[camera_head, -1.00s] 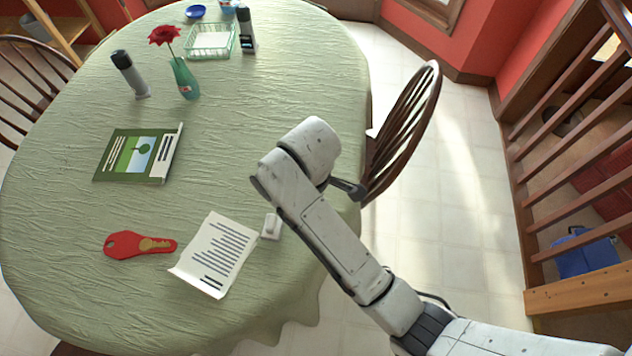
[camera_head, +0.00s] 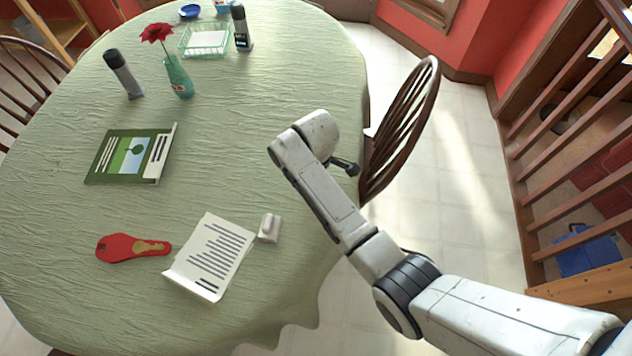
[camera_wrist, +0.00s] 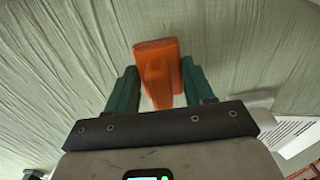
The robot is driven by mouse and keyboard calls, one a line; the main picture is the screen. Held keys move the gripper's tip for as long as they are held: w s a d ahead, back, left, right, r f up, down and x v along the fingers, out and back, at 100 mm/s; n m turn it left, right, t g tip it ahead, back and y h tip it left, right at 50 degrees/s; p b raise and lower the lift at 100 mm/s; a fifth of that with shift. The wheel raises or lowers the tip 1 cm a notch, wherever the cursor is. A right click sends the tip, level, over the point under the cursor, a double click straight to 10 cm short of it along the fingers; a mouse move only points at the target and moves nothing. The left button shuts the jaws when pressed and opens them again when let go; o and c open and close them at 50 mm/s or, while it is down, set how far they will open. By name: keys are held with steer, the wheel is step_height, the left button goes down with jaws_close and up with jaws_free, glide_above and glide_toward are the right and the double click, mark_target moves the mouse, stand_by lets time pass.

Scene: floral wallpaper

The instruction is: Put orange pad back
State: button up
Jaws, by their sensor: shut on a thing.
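The orange pad (camera_wrist: 156,58) shows in the wrist view as a flat orange block with a raised part. It sits between the two green fingers of my gripper (camera_wrist: 159,75), which is shut on it. The pale green tablecloth (camera_wrist: 60,65) lies beyond the pad. I cannot tell how high the pad is above the cloth. In the head view, my arm reaches over the table's right edge and hides the gripper and the pad.
On the table (camera_head: 250,130) are a white paper (camera_head: 212,255), a small white object (camera_head: 269,228), a red key holder (camera_head: 125,248), a green book (camera_head: 130,155), a vase (camera_head: 178,78), a grey bottle (camera_head: 124,75) and a wire basket (camera_head: 206,40). A chair (camera_head: 402,130) stands at right.

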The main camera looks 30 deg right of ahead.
steer(key=shift+f, duration=0.25)
steer(key=shift+f, duration=0.1)
steer(key=o, duration=1.1)
step_height(320, 180, up, 12)
steer(key=shift+r+b, duration=0.15)
steer(key=shift+b, duration=0.15)
